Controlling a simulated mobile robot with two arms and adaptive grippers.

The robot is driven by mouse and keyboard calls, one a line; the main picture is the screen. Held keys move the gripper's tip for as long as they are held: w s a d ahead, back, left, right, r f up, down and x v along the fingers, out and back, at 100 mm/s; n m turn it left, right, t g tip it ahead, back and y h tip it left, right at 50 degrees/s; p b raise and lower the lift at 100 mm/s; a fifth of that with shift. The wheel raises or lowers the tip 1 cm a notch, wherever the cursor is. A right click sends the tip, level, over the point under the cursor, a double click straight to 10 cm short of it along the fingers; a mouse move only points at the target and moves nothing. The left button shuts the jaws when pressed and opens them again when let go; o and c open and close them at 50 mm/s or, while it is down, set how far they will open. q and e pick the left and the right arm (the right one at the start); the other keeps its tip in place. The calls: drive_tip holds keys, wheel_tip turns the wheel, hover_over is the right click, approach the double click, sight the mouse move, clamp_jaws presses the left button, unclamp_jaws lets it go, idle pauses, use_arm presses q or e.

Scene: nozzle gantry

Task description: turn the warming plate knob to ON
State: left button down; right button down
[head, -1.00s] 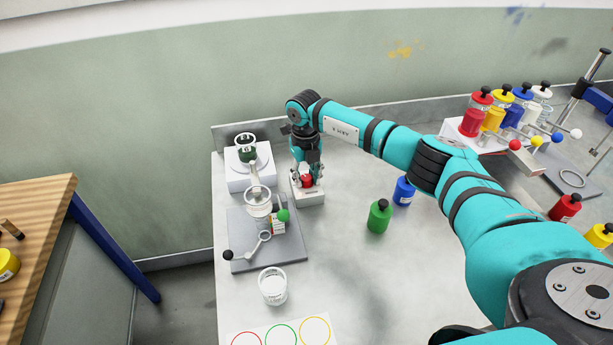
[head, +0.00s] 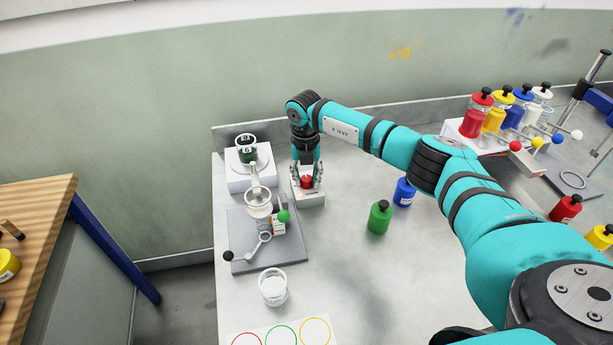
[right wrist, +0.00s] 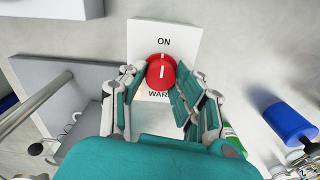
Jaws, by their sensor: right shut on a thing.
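The red knob (head: 307,181) sits on a small white box (head: 309,199) near the back of the table. In the right wrist view the knob (right wrist: 160,74) has a white mark that points up towards the word ON on the white panel (right wrist: 170,36). A second word below the knob is partly hidden by my fingers. My right gripper (head: 306,178) comes down from above and is shut on the red knob, with one finger on each side; it also shows in the right wrist view (right wrist: 158,84). My left gripper is not in view.
Left of the box stand a nozzle stand on a grey base (head: 240,222) and a white block (head: 250,180) with a dark green jar. The table's middle front is mostly clear.

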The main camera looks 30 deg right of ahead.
sight(306, 178)
drive_tip(key=shift+r, duration=0.1)
drive_tip(key=c, duration=1)
unclamp_jaws()
wheel_tip(306, 178, up, 12)
drive_tip(key=shift+a, duration=0.1)
